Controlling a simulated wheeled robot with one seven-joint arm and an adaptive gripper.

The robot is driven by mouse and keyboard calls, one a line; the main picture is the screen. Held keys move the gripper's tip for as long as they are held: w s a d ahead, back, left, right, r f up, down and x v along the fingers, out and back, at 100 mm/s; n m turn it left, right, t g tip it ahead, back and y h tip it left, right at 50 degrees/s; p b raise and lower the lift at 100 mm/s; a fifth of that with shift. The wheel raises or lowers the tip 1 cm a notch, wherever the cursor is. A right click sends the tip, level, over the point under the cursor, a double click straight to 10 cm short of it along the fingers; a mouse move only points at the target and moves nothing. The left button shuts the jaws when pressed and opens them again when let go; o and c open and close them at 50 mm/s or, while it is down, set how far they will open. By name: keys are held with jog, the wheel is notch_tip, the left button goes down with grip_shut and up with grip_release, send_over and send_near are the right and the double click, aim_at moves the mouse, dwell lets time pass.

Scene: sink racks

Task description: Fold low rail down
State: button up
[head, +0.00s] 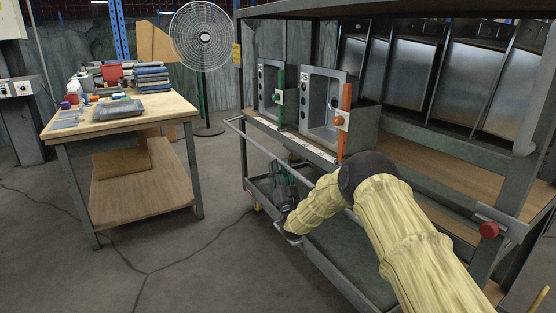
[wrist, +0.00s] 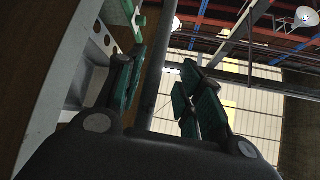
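The low rail (head: 255,143) is a thin grey bar standing out from the front of the metal rack, along its lower half. It runs from a bent left end toward the right, partly hidden by my arm. My gripper (head: 284,172) is below and at the rail, with its fingers pointing up. In the wrist view my gripper (wrist: 164,76) has its green-padded fingers spread apart. A grey bar, apparently the rail (wrist: 157,62), passes between them, nearer the left finger. I cannot tell whether it touches that finger.
The rack's upper shelf holds two grey sink-like units (head: 322,105) with a green handle (head: 281,98) and an orange handle (head: 345,122). A red knob (head: 489,230) is at the right. A wooden-top workbench (head: 120,112) and a fan (head: 204,38) stand left. The floor between is clear.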

jog(key=v, duration=0.6)
jog(key=shift+s+f, duration=0.3)
jog(key=shift+c, duration=0.3)
